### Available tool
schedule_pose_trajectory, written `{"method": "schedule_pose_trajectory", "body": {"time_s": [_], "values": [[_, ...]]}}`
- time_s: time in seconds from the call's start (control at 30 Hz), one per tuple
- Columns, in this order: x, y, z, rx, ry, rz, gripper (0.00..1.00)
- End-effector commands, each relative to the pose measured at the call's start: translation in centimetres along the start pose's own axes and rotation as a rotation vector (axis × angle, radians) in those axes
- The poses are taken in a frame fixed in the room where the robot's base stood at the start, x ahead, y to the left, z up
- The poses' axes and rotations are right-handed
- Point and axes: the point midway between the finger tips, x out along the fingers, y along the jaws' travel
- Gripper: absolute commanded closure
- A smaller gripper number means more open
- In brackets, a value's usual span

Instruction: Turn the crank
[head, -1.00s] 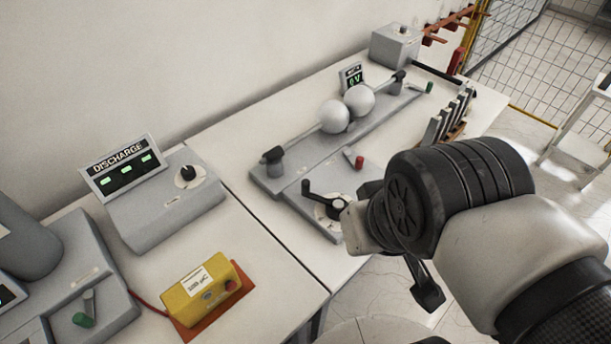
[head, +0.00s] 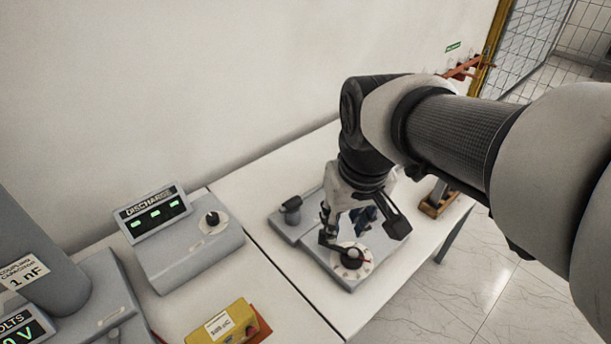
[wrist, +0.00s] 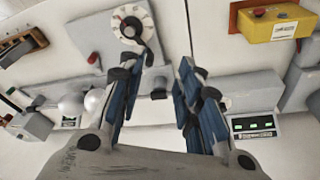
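The crank (head: 334,243) is a black arm with a handle on a white round dial (head: 352,262), on the sloped grey panel of a unit on the table. In the wrist view the crank (wrist: 131,27) shows at the top, its arm reaching down towards the gap between my fingers. My gripper (head: 358,222) hangs down over the unit, close to the crank. In the wrist view the blue-padded fingers of my gripper (wrist: 161,72) are apart. The handle end lies near the left fingertip; whether they touch is unclear.
The grey discharge box (head: 195,250) with a lit display stands left of the crank unit, with a yellow box (head: 222,325) in front. In the wrist view two pale spheres (wrist: 83,103) and a red knob (wrist: 93,57) are at left. The wall runs behind.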

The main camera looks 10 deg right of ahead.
Motion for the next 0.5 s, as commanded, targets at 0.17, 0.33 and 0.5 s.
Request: {"method": "schedule_pose_trajectory", "body": {"time_s": [0.17, 0.33, 0.5], "values": [[1.6, 0.6, -6.5, -0.031, -0.106, -0.009, 0.62], [4.7, 1.0, -10.5, -0.057, -0.181, -0.018, 0.62], [7.0, 1.2, -12.2, -0.070, -0.220, -0.023, 0.62]]}}
